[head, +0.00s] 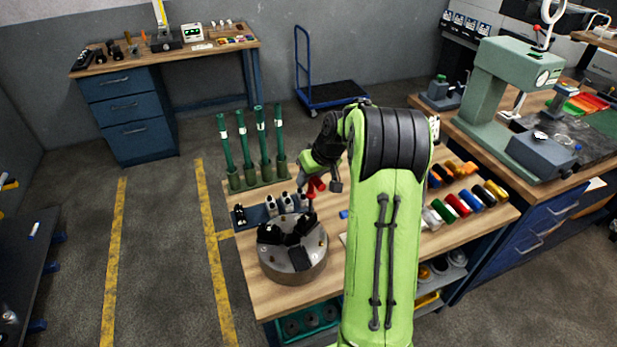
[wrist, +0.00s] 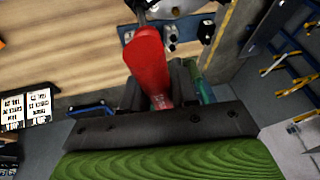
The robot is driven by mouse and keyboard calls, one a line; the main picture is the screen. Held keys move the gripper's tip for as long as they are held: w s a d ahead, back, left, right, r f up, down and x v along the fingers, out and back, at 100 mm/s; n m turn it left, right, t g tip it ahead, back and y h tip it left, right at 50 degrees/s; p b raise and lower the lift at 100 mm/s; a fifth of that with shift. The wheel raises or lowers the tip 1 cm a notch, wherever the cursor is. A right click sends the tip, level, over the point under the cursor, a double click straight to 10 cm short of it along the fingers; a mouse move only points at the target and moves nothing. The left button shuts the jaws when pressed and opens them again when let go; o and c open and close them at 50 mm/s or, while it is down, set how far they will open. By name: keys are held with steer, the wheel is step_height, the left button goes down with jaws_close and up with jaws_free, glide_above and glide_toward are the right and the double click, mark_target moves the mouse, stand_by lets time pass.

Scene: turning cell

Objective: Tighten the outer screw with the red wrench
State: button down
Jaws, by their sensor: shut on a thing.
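My gripper (head: 322,178) is over the back of the bench, shut on the red wrench (head: 315,188). In the wrist view the wrench's red handle (wrist: 148,62) stands between the dark fingers (wrist: 160,92). The wrench's lower end points down near the back edge of the round grey chuck (head: 295,262), which has black jaws on top. I cannot tell whether the wrench touches the chuck. The outer screw is too small to make out. In the wrist view a metal part shows at the top edge, beyond the red handle.
A blue rack (head: 268,212) with several small holders stands just behind the chuck. Green upright tubes (head: 245,147) stand at the bench's back left. Coloured cylinders (head: 465,203) line the bench's right side. My arm hides the middle of the bench.

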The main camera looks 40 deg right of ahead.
steer(key=shift+f, duration=0.2)
steer(key=shift+f+m+b, duration=0.1)
steer(key=shift+m+b, duration=0.4)
steer(key=shift+m, duration=0.1)
steer(key=shift+s+d+m+h, duration=0.1)
steer(key=shift+d+m+h, duration=0.05)
steer(key=shift+m+h, duration=0.55)
steer(key=shift+m+b, duration=0.3)
steer(key=shift+b, duration=0.05)
steer(key=shift+s+d+m+h+b, duration=0.15)
steer(key=shift+m+h+b, duration=0.3)
steer(key=shift+m, duration=0.75)
